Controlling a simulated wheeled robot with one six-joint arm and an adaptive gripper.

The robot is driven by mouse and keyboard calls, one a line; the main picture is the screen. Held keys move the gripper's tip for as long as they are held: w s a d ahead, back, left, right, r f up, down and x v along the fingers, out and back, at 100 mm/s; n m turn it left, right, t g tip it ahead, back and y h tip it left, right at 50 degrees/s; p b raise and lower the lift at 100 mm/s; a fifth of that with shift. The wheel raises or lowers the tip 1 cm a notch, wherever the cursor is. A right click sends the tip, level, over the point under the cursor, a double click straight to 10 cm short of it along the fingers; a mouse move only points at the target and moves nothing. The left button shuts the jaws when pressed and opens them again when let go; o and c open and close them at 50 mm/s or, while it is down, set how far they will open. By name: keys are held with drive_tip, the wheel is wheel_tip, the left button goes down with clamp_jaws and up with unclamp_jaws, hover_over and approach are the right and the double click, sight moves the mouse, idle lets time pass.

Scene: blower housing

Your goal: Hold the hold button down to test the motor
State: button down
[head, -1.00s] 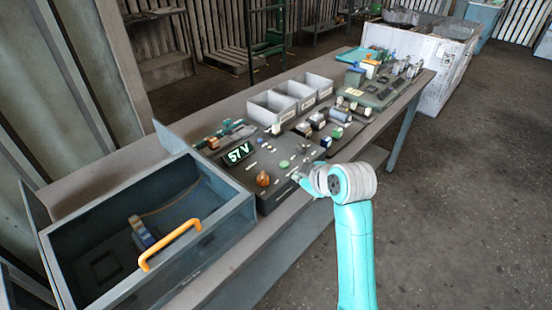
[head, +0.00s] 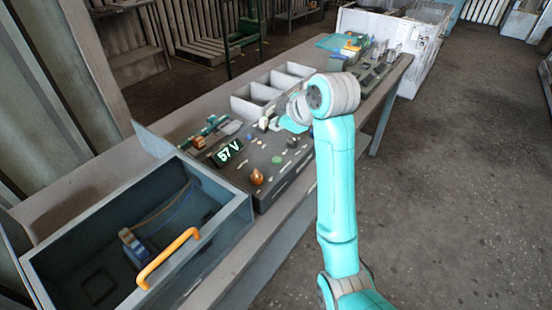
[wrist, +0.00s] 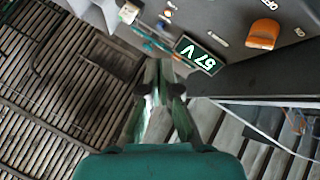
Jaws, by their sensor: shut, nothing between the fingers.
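The dark control panel (head: 240,172) lies on the bench with a lit display reading 57 V (head: 228,152), an orange knob (head: 257,177) and a green round button (head: 276,160). My gripper (head: 266,123) is above the panel's back part, partly hidden by my wrist. In the wrist view my gripper (wrist: 163,68) is shut and empty, its tips apart from the controls. The display (wrist: 195,53) and orange knob (wrist: 263,33) show there too, beyond the fingertips.
An open grey box (head: 215,240) with an orange handle (head: 167,257) stands left of the panel. Grey bins (head: 248,108) stand behind it. More equipment sits at the bench's far end. Open floor (head: 450,200) lies to the right.

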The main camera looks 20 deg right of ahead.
sight(278, 161)
drive_tip(key=shift+f, duration=0.1)
drive_tip(key=shift+f, duration=4.3)
drive_tip(key=shift+f, duration=0.1)
drive_tip(key=shift+f, duration=0.3)
drive_tip(key=shift+f, duration=0.45)
idle(0.6)
drive_tip(key=shift+r, duration=0.9)
